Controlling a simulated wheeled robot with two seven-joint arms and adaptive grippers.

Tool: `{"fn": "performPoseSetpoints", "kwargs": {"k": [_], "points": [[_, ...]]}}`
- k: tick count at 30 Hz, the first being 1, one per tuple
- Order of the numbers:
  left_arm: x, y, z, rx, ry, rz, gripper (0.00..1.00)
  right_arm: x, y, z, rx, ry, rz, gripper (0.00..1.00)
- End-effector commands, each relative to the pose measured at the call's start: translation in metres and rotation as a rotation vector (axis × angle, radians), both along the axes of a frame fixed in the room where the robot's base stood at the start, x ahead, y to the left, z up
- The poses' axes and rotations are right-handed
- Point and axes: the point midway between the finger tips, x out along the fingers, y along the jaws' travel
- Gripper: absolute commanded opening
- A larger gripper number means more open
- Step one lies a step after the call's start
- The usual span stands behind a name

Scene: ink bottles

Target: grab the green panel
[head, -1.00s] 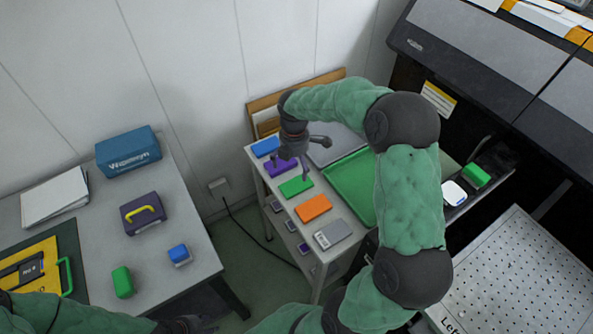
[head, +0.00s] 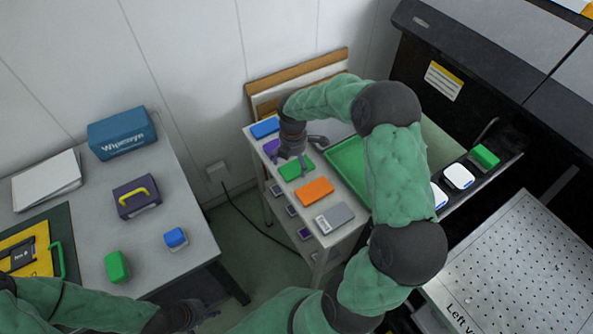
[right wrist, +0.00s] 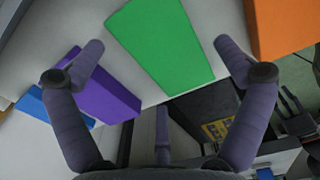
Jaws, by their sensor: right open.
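The flat green panel (head: 290,171) lies on the cart top between the purple panel (head: 270,146) and the orange panel (head: 314,191). My right gripper (head: 308,155) is over it, fingers pointing down. In the right wrist view the green panel (right wrist: 165,45) shows between the spread, empty fingers of my right gripper (right wrist: 158,50). One finger is over the purple panel (right wrist: 103,95), the other near the orange panel (right wrist: 285,28). I cannot tell whether a finger touches the green panel. My left gripper (head: 205,311) is low at the bottom edge; its jaws are unclear.
Blue (head: 264,127) and grey (head: 335,218) panels lie on the same cart, beside a green tray (head: 345,165). The left table holds a green block (head: 117,267), a blue block (head: 175,237) and a purple box (head: 135,197). A dark machine stands at the right.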

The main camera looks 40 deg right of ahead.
Motion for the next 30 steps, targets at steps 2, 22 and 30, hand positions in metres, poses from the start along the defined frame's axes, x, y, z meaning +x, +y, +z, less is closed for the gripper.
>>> {"fn": "performPoseSetpoints", "kwargs": {"k": [2,22,30], "points": [[0.0000,0.0000,-0.0045,0.000,0.000,0.000,0.40,0.0004,-0.0004,-0.0087,0.000,-0.002,-0.001,1.00],[0.0002,0.0001,-0.0034,0.000,0.000,0.000,0.40,0.0003,-0.0004,-0.0092,0.000,-0.002,0.000,0.49],[0.0001,0.0000,0.0005,0.000,0.000,0.000,0.40,0.0004,-0.0003,-0.0027,-0.001,-0.002,0.000,0.49]]}}
